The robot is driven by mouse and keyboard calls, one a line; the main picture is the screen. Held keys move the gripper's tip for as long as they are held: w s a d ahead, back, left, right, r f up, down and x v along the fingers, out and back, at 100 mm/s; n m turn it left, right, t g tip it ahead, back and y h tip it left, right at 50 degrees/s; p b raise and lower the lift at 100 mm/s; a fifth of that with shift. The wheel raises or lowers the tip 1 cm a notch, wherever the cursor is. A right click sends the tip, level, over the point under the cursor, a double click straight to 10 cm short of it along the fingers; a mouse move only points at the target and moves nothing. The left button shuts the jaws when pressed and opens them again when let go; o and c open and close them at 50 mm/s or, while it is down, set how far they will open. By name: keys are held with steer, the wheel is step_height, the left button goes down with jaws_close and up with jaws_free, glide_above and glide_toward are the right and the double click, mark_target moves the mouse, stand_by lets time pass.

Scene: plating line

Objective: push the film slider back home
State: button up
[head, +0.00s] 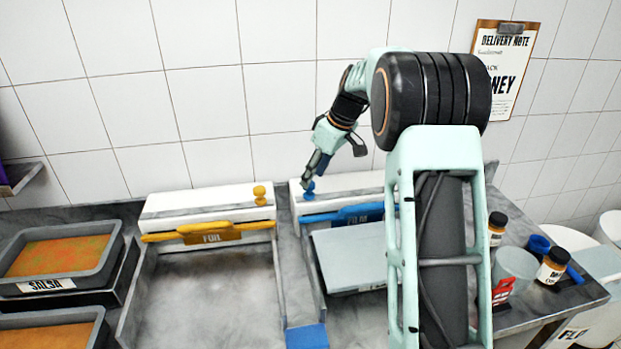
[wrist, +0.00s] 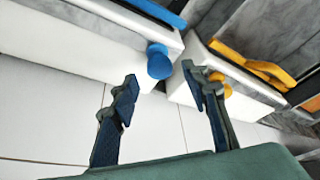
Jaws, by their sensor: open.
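The film slider's blue knob (head: 309,190) sits at the left end of the white film dispenser (head: 345,185), which has a blue bar labelled FILM (head: 358,213). My gripper (head: 317,168) hangs just above and behind the knob, jaws open. In the wrist view the blue knob (wrist: 159,62) shows beyond the gap between my open fingertips (wrist: 162,84), nearer the left one. Nothing is held. I cannot tell if a fingertip touches the knob. My arm hides the dispenser's right end in the head view.
The foil dispenser (head: 165,205), with a yellow knob (head: 259,194), stands close on the left. A pale sheet (head: 350,255) lies in front of the film bar. Salsa trays (head: 100,262) are at far left. Jars (head: 553,266) and a cup (head: 514,268) stand at right. A tiled wall (head: 280,100) rises behind.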

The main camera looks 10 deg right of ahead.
mark_target(309, 190)
steer(key=shift+x, duration=1.4)
steer(key=shift+c, duration=0.4)
jaws_close()
